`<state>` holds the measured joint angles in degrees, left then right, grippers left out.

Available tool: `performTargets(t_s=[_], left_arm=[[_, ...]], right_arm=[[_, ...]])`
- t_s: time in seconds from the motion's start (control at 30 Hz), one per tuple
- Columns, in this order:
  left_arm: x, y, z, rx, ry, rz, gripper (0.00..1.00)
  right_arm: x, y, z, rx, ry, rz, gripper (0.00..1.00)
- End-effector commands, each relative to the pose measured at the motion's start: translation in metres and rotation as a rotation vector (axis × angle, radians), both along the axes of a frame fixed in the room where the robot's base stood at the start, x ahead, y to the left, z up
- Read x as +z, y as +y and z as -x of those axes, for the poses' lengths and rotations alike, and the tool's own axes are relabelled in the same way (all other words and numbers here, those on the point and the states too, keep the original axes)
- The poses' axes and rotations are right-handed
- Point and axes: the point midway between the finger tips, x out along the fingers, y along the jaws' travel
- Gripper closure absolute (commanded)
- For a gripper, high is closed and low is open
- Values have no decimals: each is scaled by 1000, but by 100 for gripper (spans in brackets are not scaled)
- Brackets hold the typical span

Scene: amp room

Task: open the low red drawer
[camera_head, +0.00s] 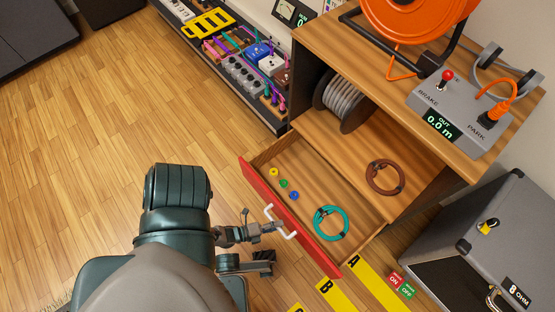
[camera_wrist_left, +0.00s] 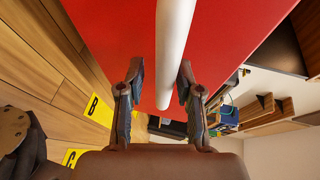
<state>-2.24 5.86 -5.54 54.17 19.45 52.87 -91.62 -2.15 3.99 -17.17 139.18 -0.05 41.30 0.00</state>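The low red drawer stands pulled out of the wooden cabinet, its red front (camera_head: 318,252) facing my left arm. A white bar handle (camera_head: 288,235) is on that front. In the left wrist view the red front (camera_wrist_left: 235,35) fills the top, and the white handle (camera_wrist_left: 175,40) runs between the two fingers. My left gripper (camera_head: 272,245) is at the handle; its fingers stand apart in the left wrist view (camera_wrist_left: 162,80), with a visible gap beside the bar, so it is not closed on it. My right gripper is not in view.
An orange reel (camera_head: 415,15) and grey brake box (camera_head: 455,108) stand on top. A grey speaker cabinet (camera_head: 490,235) is at right. Wooden floor (camera_head: 90,130) is clear at left.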

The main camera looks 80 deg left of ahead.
Motion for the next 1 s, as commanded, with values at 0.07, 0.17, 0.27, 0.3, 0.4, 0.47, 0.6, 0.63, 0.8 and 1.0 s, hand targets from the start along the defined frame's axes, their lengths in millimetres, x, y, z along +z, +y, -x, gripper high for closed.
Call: performTargets(t_s=[0.07, 0.17, 0.27, 0.3, 0.4, 0.47, 0.6, 0.63, 0.8, 1.0], left_arm=[[1, 0, -1, 0, -4, -2, 57], [2, 0, -2, -1, -6, -2, 57], [2, 0, -2, 0, -8, -1, 57], [3, -1, -1, 0, -8, -1, 57], [4, -2, 8, 0, -7, -1, 57], [5, -3, 18, 0, -5, 0, 57], [9, -6, 43, 1, -3, 1, 57], [10, -7, 48, 0, -3, 0, 57], [14, -9, 67, 1, -4, 1, 57], [15, -10, 71, 0, -5, 1, 57]], right_arm=[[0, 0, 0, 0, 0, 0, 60], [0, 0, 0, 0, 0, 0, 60], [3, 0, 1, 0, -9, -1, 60], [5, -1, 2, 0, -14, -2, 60], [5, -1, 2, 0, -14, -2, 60], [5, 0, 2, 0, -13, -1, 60], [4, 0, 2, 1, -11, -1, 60], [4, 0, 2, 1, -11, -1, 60], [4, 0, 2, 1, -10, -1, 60], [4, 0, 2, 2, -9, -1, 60]])
